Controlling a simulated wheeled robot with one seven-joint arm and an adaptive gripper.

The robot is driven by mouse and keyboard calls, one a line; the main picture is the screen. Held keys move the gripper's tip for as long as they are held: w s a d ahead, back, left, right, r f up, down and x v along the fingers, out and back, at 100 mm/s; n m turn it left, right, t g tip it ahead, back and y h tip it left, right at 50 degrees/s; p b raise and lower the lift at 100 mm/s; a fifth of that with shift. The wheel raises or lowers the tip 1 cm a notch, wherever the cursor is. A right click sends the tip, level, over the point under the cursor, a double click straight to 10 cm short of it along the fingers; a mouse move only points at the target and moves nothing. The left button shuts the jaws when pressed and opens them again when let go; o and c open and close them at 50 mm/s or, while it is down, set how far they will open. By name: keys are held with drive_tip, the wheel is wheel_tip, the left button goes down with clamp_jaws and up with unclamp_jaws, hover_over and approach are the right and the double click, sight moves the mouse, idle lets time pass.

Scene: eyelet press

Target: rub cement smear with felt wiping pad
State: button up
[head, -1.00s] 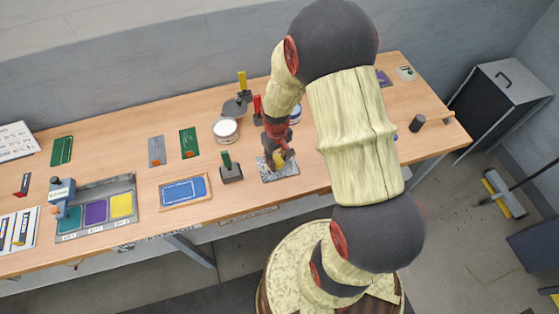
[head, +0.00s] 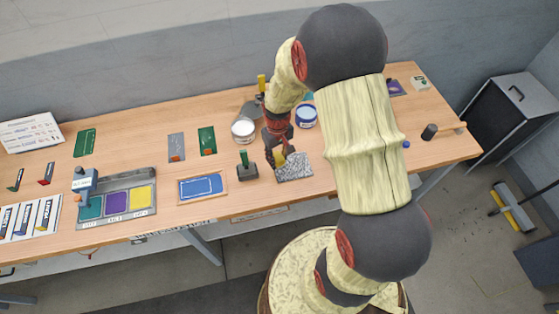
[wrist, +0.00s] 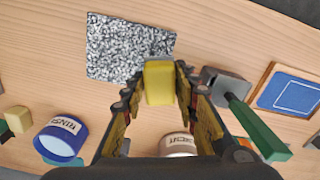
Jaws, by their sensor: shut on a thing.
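My gripper (head: 278,158) is shut on a yellow block, which I take for the felt wiping pad (wrist: 158,82); it shows between the fingers in the wrist view. Its lower face is hidden, so I cannot tell whether it touches what is below. A grey-and-white speckled rectangle (head: 295,168) lies on the bench just right of the gripper. In the wrist view the speckled rectangle (wrist: 128,48) lies beyond the fingertips, partly behind the yellow block. I cannot make out a separate cement smear on it.
A dark block with a green handle (head: 247,170) stands close left of the gripper. A white can (head: 243,130) and a blue can (head: 306,116) stand behind. A mallet (head: 440,130) lies at right.

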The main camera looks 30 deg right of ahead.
drive_tip(key=shift+r+p, duration=1)
drive_tip(key=shift+r, duration=0.9)
drive_tip(key=shift+d, duration=0.1)
